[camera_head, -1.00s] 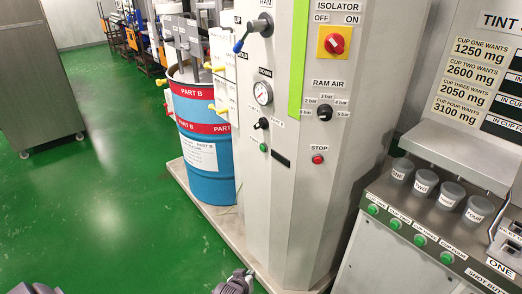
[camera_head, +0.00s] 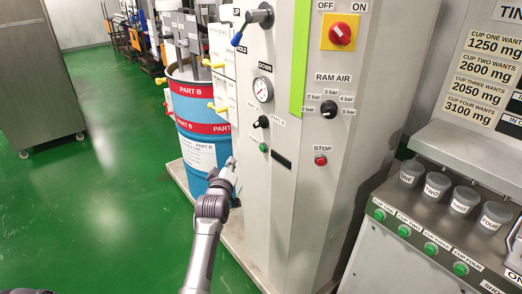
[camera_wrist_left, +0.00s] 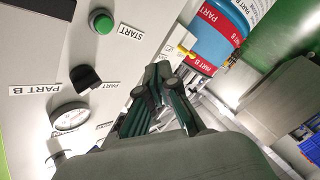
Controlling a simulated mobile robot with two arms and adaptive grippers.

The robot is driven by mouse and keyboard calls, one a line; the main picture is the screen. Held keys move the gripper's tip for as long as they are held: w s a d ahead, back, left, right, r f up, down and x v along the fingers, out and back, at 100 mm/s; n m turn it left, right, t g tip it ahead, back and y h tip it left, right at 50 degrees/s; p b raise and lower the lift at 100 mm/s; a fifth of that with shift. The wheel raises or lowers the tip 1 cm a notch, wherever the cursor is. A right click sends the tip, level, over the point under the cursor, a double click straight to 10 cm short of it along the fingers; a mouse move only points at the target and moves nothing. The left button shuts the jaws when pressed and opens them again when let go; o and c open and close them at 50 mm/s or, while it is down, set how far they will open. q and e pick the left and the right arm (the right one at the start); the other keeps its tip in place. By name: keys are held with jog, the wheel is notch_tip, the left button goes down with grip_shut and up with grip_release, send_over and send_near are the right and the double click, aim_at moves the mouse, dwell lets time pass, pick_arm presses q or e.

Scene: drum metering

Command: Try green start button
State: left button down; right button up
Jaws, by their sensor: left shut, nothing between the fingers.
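The green start button (camera_head: 263,147) sits low on the left face of the grey control cabinet (camera_head: 268,200). In the left wrist view the green button (camera_wrist_left: 101,21) shows at upper left, beside a label reading START. My left gripper (camera_head: 229,166) is in front of the blue drum, left of the button and a little lower, apart from it. In the left wrist view its fingers (camera_wrist_left: 157,74) are together and empty, to the right of the button and lower in the picture. My right gripper is not in view.
A black selector knob (camera_head: 261,122) and a pressure gauge (camera_head: 262,89) sit above the button. A red stop button (camera_head: 320,160) is on the adjoining face. The blue drum (camera_head: 205,135) stands behind my left gripper.

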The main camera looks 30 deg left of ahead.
aim_at(262, 148)
pick_arm(q)
jog(key=shift+r, duration=0.15)
jog(key=w+d+b, duration=0.3)
jog(key=w+b, duration=0.2)
jog(key=w, duration=0.3)
jog(key=shift+d, duration=0.15)
dwell(0.3)
jog(key=shift+w, duration=0.15)
dwell(1.2)
jog(key=shift+w+d, duration=0.15)
jog(key=shift+w, duration=0.15)
